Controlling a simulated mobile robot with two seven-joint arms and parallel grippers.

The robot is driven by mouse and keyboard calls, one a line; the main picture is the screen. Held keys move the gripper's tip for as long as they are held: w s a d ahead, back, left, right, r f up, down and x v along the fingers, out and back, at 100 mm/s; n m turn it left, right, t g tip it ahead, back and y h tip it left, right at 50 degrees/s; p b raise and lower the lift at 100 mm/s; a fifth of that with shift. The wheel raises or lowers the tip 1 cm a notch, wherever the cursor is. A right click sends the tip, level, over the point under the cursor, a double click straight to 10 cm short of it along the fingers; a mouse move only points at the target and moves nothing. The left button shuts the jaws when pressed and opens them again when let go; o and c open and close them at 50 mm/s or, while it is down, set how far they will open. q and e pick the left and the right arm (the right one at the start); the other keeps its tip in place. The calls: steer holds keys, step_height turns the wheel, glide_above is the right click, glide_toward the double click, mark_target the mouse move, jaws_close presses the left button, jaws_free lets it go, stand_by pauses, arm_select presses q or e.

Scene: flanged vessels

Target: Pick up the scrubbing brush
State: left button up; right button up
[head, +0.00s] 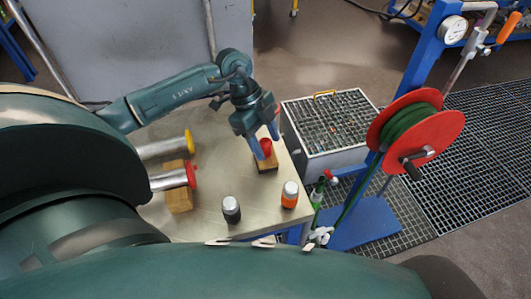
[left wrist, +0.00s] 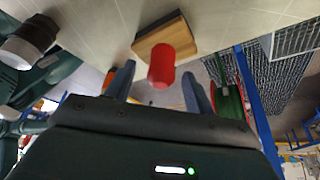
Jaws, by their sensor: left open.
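The scrubbing brush (head: 267,168) appears to be the wooden block with an upright red grip, near the right edge of the metal table. In the left wrist view the wooden block (left wrist: 166,42) and its red grip (left wrist: 172,62) show clearly. My left gripper (head: 269,149) is open, its blue fingers pointing down on either side of the red grip. In the left wrist view the grip stands between the spread fingertips (left wrist: 158,70). Contact cannot be made out, and the brush rests on the table. My right gripper is not in view.
A black bottle (head: 231,210) and an orange bottle (head: 289,195) stand nearer me on the table (head: 205,215). Two metal cylinders with yellow (head: 189,142) and red (head: 191,174) flanges lie at the left. A grated bin (head: 330,115) and red hose reel (head: 440,140) are beyond the table's right edge.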

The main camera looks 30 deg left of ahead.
arm_select(q)
jaws_close()
stand_by(0.6)
